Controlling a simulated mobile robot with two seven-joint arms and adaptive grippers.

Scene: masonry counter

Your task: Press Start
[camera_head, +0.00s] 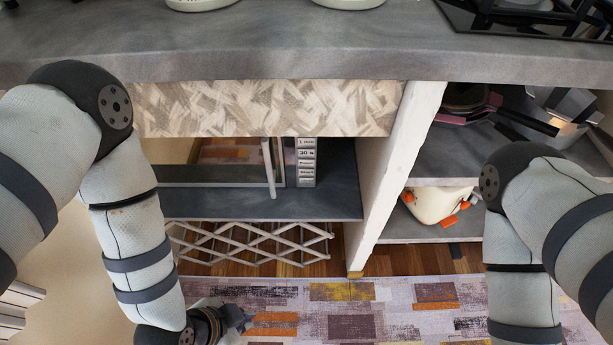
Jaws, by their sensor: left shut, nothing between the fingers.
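A microwave (215,173) sits on a dark shelf under the counter, its glass door facing me and a vertical handle (269,167) on the door's right side. Right of the handle is a narrow control panel (306,162) with a column of small light buttons. The top ones seem to read 1 min and 30 s; the lower labels, Start among them, are too small to read surely. My left gripper (236,317) is shut and empty, low over the rug, below and left of the panel and well apart from it. My right gripper is out of view.
A grey counter (300,55) with a patterned front panel (265,108) overhangs the microwave. A lattice rack (250,243) is below. The space before the microwave is clear.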

